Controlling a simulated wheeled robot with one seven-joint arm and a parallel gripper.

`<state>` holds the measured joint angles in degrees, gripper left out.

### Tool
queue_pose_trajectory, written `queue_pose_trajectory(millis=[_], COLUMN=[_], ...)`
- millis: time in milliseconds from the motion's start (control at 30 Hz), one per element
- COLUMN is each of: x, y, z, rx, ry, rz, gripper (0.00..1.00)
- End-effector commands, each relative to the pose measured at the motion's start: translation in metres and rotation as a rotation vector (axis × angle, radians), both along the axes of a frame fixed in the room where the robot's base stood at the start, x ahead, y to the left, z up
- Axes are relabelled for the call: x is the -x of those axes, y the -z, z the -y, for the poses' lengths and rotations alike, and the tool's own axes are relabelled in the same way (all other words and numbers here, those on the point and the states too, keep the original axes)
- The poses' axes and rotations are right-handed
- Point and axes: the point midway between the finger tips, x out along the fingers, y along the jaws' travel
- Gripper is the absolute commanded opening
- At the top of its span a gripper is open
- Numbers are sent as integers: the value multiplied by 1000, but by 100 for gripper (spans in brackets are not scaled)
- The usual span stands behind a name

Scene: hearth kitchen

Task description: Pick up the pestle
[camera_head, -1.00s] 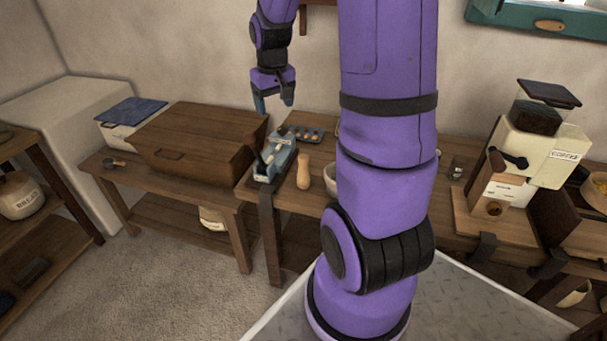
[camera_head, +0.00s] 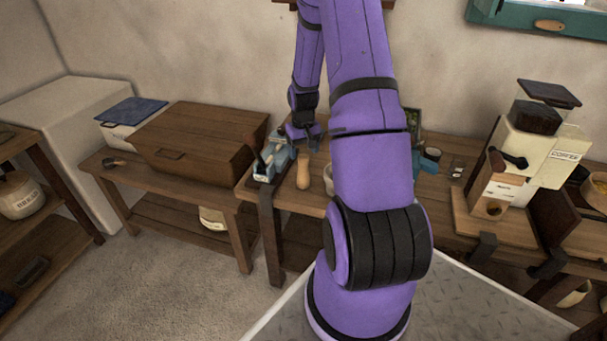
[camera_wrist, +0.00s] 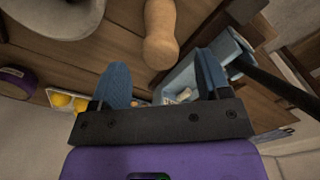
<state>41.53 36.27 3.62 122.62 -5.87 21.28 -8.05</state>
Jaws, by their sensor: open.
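The pestle (camera_head: 303,173) is a pale wooden, waisted piece standing upright on the wooden counter. In the wrist view the pestle (camera_wrist: 160,38) shows at the top centre, ahead of the fingertips and between their lines; its upper part is cut by the frame edge. My gripper (camera_head: 310,147) is above and just behind the pestle in the head view. In the wrist view my gripper (camera_wrist: 166,76) has its two blue fingers spread, with nothing held between them.
A light-blue caddy (camera_head: 268,165) with utensils stands close left of the pestle; it also shows beside the right finger (camera_wrist: 233,45). A pale bowl (camera_head: 328,180) stands to the right, partly hidden by my arm. A wooden chest (camera_head: 195,140) is left; a coffee grinder (camera_head: 545,145) is far right.

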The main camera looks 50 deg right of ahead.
Motion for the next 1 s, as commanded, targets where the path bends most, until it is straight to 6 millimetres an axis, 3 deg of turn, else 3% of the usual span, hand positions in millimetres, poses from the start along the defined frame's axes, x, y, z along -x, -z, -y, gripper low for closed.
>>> queue_pose_trajectory(millis=[167, 500, 800, 867, 1000], x=[1, 3, 3, 3, 3], y=[10, 52, 57, 57, 57], z=[-1, -3, -2, -2, -2], rx=[-1, 0, 0, 0, 0], ry=[0, 0, 0, 0, 0], rz=[-2, -1, 0, 0, 0], gripper=[70, 70, 70, 61, 29])
